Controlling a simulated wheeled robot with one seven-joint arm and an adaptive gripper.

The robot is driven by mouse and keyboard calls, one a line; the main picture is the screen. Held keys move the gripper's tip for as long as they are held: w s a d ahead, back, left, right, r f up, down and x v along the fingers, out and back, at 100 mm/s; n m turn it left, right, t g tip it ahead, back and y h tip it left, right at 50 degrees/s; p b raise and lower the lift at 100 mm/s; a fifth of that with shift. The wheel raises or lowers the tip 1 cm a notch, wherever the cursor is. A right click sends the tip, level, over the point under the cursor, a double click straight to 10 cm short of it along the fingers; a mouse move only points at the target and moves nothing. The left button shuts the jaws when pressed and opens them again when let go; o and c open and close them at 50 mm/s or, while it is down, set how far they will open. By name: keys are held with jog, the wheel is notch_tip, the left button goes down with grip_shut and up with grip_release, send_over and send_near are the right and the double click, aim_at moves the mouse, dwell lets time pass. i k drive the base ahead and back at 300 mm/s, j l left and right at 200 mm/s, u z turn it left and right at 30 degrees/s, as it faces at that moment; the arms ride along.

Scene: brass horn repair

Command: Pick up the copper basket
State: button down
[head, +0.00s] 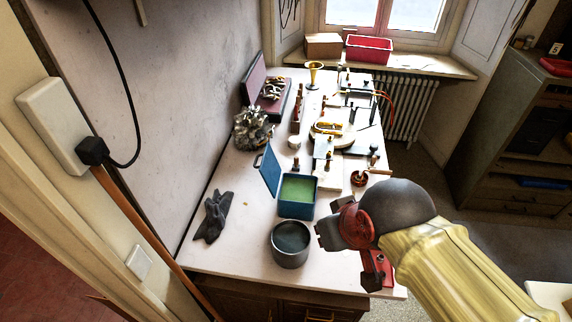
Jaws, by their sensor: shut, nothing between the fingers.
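I cannot clearly make out a copper basket in the head view. A small round reddish-brown item (359,179) sits near the right edge of the workbench, just beyond my arm, but it is too small to tell whether it is the basket. My gripper (326,235) is over the near right part of the workbench (233,255), to the right of a dark round pot (291,243). It is shut and empty. My wrist and forearm hide part of the bench's right edge.
An open blue box with a green inside (297,190) stands behind the pot. A dark cloth (213,217) lies left. Crumpled grey material (252,130), a brass cup (314,75) and several tools stand farther back. A red bin (369,49) is on the windowsill.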

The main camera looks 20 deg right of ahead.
aim_at(372, 170)
jog(key=j+z, duration=0.5)
jog(key=z, duration=0.2)
jog(key=j+z, duration=0.35)
jog(key=k+j+z, duration=0.1)
jog(key=j, duration=0.35)
jog(key=k+j, duration=0.2)
jog(key=j, duration=0.2)
jog(key=k+j+z, duration=0.15)
jog(key=j, duration=0.25)
jog(key=k+j+z, duration=0.1)
jog(key=j, duration=0.3)
jog(key=k, duration=0.1)
